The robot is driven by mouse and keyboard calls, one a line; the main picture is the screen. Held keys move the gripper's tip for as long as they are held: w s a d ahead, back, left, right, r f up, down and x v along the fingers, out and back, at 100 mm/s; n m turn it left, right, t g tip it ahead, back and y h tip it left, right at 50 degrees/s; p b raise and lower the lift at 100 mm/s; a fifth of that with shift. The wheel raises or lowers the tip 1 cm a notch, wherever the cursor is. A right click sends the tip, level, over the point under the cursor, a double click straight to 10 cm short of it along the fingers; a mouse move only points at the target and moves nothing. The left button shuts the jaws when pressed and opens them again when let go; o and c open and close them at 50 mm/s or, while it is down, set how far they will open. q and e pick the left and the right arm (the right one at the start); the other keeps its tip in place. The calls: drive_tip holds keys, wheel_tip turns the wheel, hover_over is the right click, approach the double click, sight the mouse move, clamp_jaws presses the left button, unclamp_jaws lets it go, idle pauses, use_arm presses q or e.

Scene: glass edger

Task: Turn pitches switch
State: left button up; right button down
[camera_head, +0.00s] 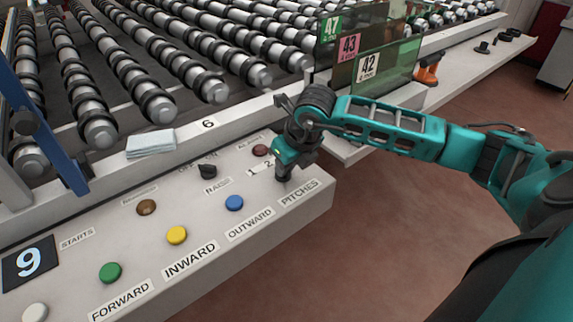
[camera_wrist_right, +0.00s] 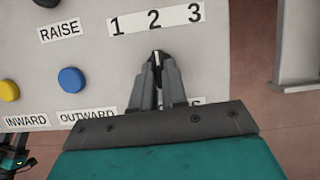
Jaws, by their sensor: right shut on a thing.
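The pitches switch (camera_wrist_right: 158,62) is a small dark knob, mostly hidden between the fingers of my right gripper (camera_wrist_right: 157,66). It sits just below the 1 2 3 scale label (camera_wrist_right: 155,18), with its end near the 2. In the head view my right gripper (camera_head: 283,173) reaches down to the panel beside the PITCHES label (camera_head: 299,195) and hides the switch. Its fingers are shut on the switch. In the wrist view the gripper body covers most of the PITCHES label.
The sloped control panel (camera_head: 285,230) also carries a blue button (camera_head: 234,203), a yellow button (camera_head: 177,235), a green button (camera_head: 110,272) and the black RAISE switch (camera_head: 207,171). Rollers (camera_head: 180,75) lie behind it. Glass sheets (camera_head: 385,68) stand beyond my right arm.

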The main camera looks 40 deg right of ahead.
use_arm(q)
drive_tip(key=shift+w+r, duration=0.25)
drive_tip(key=shift+r, duration=0.05)
use_arm(e)
drive_tip(key=c, duration=1.2)
unclamp_jaws()
use_arm(q)
drive_tip(key=shift+s+a+f, duration=0.1)
drive_tip(key=shift+s+f, duration=0.05)
drive_tip(key=shift+f, duration=0.15)
use_arm(e)
drive_tip(key=shift+o, duration=0.2)
drive_tip(key=shift+r, duration=0.1)
use_arm(q)
drive_tip(key=shift+a+r+p, duration=0.2)
drive_tip(key=shift+p, duration=0.1)
use_arm(e)
drive_tip(key=v, duration=1.2)
drive_tip(key=shift+s+r, duration=0.15)
drive_tip(key=shift+r, duration=0.25)
use_arm(q)
drive_tip(key=shift+s, duration=0.2)
use_arm(e)
drive_tip(key=shift+s+f, duration=0.1)
